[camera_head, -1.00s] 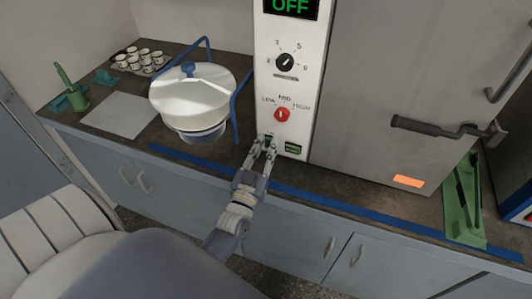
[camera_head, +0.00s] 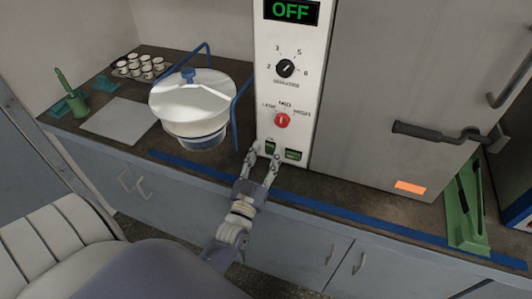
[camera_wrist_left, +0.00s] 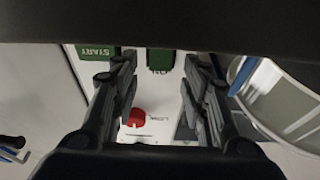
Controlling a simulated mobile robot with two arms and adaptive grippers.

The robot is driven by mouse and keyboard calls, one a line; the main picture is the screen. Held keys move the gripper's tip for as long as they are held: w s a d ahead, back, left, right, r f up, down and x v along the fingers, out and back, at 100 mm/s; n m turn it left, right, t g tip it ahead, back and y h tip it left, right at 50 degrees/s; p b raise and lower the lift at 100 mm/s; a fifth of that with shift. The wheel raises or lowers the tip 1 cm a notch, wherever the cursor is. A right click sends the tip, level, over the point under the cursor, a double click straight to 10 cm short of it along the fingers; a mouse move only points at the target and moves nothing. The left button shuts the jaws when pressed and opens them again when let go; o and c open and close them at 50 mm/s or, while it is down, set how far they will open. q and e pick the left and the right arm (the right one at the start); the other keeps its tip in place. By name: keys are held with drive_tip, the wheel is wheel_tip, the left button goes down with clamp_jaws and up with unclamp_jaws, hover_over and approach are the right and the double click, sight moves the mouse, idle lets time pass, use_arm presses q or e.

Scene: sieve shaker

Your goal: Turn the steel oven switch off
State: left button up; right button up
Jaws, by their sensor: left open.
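The steel oven (camera_head: 385,75) stands at the back right with a white control panel (camera_head: 267,85). Two small green controls sit at the panel's bottom: a left switch (camera_head: 270,147) and a right one (camera_head: 293,155). In the left wrist view a green control marked START (camera_wrist_left: 97,51) and the other green switch (camera_wrist_left: 160,61) show at the top. My left gripper (camera_head: 267,152) is open and empty in front of the left switch; contact cannot be told. Its spread fingers also show in the left wrist view (camera_wrist_left: 160,68).
Above the switches are a red knob (camera_head: 282,121) and a black knob (camera_head: 285,68). Blue tape (camera_head: 340,212) runs along the counter's front.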

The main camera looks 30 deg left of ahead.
use_arm(q)
drive_tip(key=v, duration=1.1)
drive_tip(key=shift+s, duration=0.15)
